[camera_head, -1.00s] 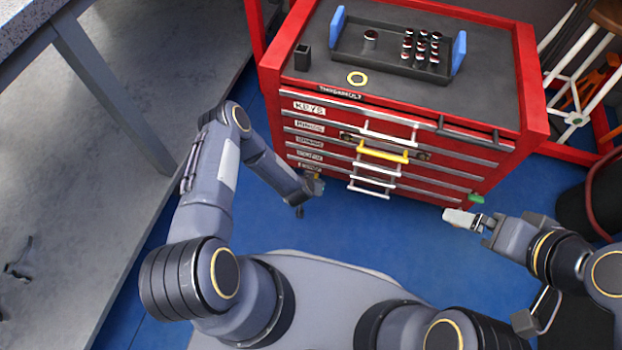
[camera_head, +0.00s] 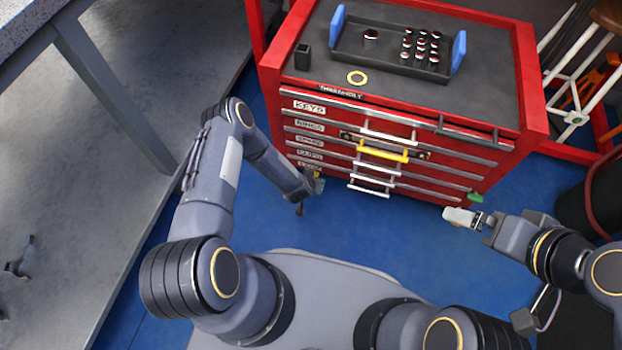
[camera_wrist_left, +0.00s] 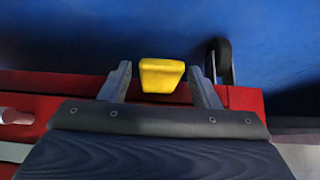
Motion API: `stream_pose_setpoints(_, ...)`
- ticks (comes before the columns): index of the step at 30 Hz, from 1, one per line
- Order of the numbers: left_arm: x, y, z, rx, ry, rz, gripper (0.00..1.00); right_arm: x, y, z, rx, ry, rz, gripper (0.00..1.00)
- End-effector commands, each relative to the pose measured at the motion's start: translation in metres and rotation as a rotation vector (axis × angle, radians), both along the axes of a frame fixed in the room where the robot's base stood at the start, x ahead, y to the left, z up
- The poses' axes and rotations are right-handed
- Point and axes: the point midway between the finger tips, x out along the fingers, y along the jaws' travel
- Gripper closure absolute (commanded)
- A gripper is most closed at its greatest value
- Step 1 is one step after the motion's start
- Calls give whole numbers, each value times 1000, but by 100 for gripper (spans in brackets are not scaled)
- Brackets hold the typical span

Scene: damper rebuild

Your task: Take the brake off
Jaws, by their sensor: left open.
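A yellow block-shaped pedal (camera_wrist_left: 161,75), which looks like the brake, stands out from the red cabinet's lower edge in the left wrist view. My left gripper (camera_wrist_left: 160,70) is open, with one finger on each side of the pedal and a visible gap to both. In the head view my left gripper (camera_head: 308,194) is low at the cabinet's front left corner, where the pedal is mostly hidden. The red tool cabinet (camera_head: 385,95) stands on the blue floor. My right gripper (camera_head: 462,216) is near its lower right corner; its jaw opening is unclear.
A dark caster wheel (camera_wrist_left: 220,60) is right of the pedal. A green piece (camera_head: 476,197) shows at the cabinet's lower right. A dark tray (camera_head: 385,62) and a yellow ring (camera_head: 357,77) are on top. A grey bench (camera_head: 110,170) is at left; blue floor in front is clear.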

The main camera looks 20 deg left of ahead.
Motion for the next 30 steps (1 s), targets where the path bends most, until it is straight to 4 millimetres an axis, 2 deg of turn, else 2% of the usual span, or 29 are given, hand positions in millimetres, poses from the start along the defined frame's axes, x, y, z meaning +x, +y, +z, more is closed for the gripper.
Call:
stream_pose_setpoints(9,-26,1,40,1,1,-3,44,0,0,24,0,0,0,0)
stream_pose_setpoints(15,-42,1,59,0,0,-2,44,0,0,33,0,0,0,0)
stream_pose_setpoints(30,-46,2,62,0,-1,0,44,0,0,34,0,0,0,0)
